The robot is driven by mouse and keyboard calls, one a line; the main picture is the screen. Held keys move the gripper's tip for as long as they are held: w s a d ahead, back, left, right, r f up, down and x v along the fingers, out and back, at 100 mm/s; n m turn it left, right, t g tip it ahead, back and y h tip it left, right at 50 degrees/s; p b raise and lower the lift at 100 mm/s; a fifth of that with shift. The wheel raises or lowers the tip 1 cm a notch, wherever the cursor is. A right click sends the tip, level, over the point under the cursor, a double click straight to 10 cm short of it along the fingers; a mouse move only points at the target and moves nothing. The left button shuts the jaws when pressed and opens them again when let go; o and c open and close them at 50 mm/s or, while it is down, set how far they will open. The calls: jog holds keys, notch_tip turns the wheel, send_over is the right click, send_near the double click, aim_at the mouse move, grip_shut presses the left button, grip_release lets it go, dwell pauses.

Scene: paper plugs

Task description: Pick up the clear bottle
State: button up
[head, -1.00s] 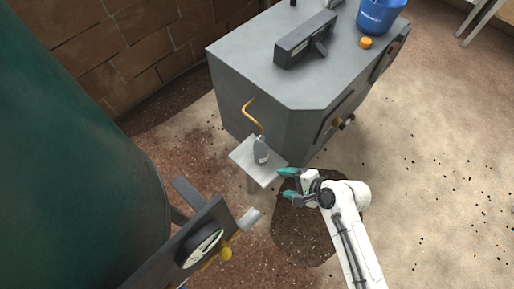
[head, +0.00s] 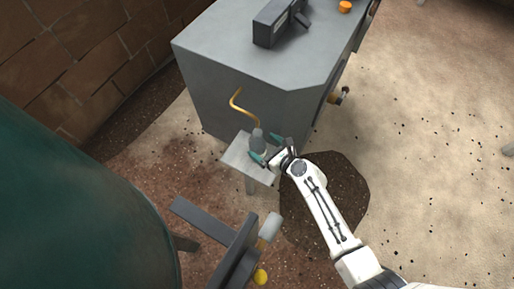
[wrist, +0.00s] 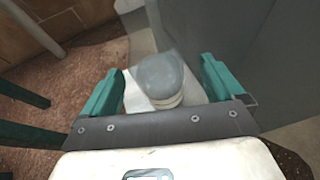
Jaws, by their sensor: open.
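The clear bottle (head: 257,139) stands upright on a small pale stand (head: 236,157) beside the grey cabinet. In the wrist view the bottle (wrist: 161,78) shows as a greyish, translucent rounded shape with a pale band low down. My gripper (head: 267,148) is open with its teal fingers at the bottle. In the wrist view my gripper (wrist: 160,88) has one finger on each side of the bottle, with gaps visible on both sides. I cannot tell whether a finger touches it.
The grey cabinet (head: 240,75) stands right behind the stand, with a bent yellow pipe (head: 240,106) on its side. A dark bracket (head: 232,255) and a large green tank (head: 70,200) are at the lower left. Open floor lies to the right.

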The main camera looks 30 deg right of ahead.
jog(key=b+x, duration=0.1)
jog(key=x, duration=0.4)
jog(key=shift+w+a+r+b, duration=0.1)
jog(key=shift+w+a+b, duration=0.1)
jog(key=shift+b, duration=0.1)
jog(key=shift+s, duration=0.1)
jog(key=c, duration=0.9)
jog(key=shift+r, duration=0.15)
